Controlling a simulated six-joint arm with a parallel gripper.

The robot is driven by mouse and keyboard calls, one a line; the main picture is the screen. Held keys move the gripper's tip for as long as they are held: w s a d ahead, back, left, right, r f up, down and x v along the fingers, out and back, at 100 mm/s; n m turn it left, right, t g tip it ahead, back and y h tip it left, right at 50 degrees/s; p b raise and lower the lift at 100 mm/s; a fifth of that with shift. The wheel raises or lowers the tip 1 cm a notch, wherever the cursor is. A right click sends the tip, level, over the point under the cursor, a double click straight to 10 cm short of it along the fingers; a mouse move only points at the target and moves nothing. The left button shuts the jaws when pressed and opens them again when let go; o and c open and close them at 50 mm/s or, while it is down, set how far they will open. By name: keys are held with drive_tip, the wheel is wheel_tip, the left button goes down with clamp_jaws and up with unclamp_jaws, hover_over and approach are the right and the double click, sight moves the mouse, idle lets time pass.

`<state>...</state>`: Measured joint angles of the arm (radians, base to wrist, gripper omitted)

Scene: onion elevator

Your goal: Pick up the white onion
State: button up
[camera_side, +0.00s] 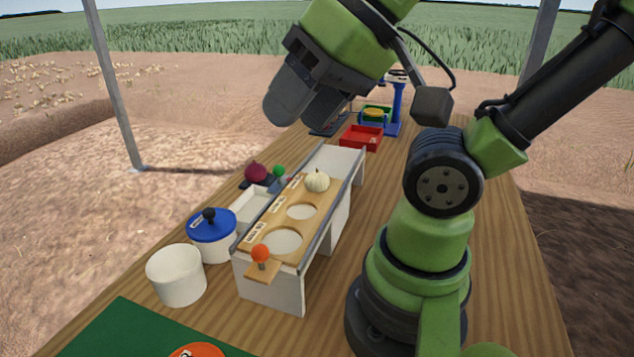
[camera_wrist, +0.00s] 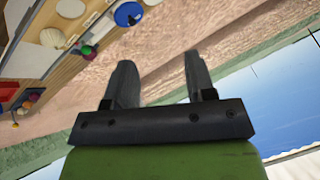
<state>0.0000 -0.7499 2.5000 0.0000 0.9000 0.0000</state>
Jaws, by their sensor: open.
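The white onion (camera_side: 317,181), pale and ribbed, sits in the far round hole of a wooden board (camera_side: 258,231) on the white raised stand (camera_side: 271,288). Two nearer holes in the board are empty. My gripper (camera_side: 303,106) is high above the table, up and slightly left of the onion in the side view, and well apart from it. In the wrist view my gripper (camera_wrist: 160,62) has its two fingers apart with nothing between them.
A red onion (camera_side: 256,172), a blue-lidded pot (camera_side: 211,236) and a white pot (camera_side: 177,276) stand left of the stand. An orange-knobbed lever (camera_side: 260,254) is at its near end. A red tray (camera_side: 361,139) and a blue frame (camera_side: 397,106) stand beyond it.

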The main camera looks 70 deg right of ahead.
drive_tip(key=shift+o, duration=0.3)
drive_tip(key=o, duration=0.5)
drive_tip(key=m+g+h, duration=0.2)
drive_tip(key=m+g, duration=0.5)
drive_tip(key=m, duration=2.1)
hover_over(317, 170)
drive_tip(key=f, duration=1.3)
drive_tip(key=shift+s+a+f, duration=0.15)
drive_tip(key=shift+s+f, duration=0.05)
drive_tip(key=shift+f, duration=0.2)
drive_tip(key=shift+n, duration=0.3)
drive_tip(key=shift+w+f, duration=0.15)
drive_tip(key=shift+f, duration=3)
